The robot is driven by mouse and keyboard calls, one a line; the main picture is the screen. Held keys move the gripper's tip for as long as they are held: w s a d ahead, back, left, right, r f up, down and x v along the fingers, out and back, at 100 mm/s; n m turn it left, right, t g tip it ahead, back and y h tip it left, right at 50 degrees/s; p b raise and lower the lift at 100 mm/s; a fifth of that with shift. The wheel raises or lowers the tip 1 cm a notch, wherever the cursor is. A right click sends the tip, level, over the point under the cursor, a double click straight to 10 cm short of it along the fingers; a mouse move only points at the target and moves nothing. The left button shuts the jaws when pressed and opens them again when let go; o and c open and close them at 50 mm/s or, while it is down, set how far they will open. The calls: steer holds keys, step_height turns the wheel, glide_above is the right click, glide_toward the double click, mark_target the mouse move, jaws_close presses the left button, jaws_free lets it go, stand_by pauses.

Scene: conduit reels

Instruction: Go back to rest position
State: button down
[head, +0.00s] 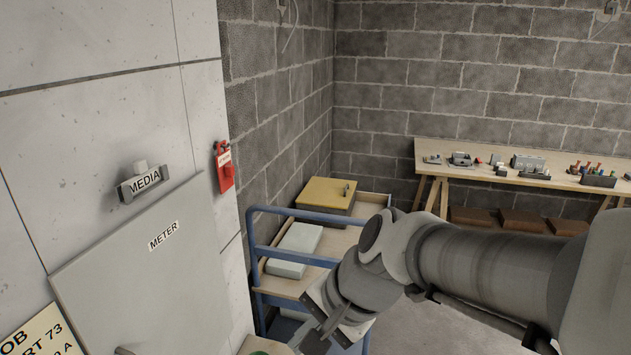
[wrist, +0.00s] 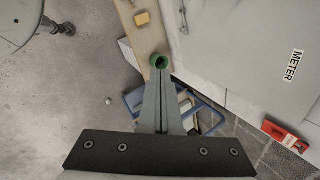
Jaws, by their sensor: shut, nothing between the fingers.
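My gripper (wrist: 166,76) is shut and empty in the wrist view, its two long grey fingers lying side by side. In the head view my gripper (head: 301,338) is at the bottom centre, partly cut off by the frame edge, at the end of my grey arm. It is in front of the blue cart and right of the METER door. A green ring-shaped thing (wrist: 160,61) shows just beyond the fingertips in the wrist view; whether they touch it I cannot tell.
The METER door (head: 150,275) and a red tag (head: 224,168) are on the left wall. A blue cart (head: 262,250) holds a yellow-topped box (head: 327,192) and pale cases. A wooden workbench (head: 430,160) with small parts stands at the back right.

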steer(key=s+d+r+n+t+h, duration=0.1)
steer(key=s+d+r+n+h, duration=0.1)
steer(key=d, duration=0.6)
steer(key=s+d+r+n+t+h, duration=0.2)
steer(key=d+n, duration=0.3)
steer(key=d, duration=0.3)
steer(key=shift+s+r+h, duration=0.3)
steer(key=shift+s+h, duration=0.3)
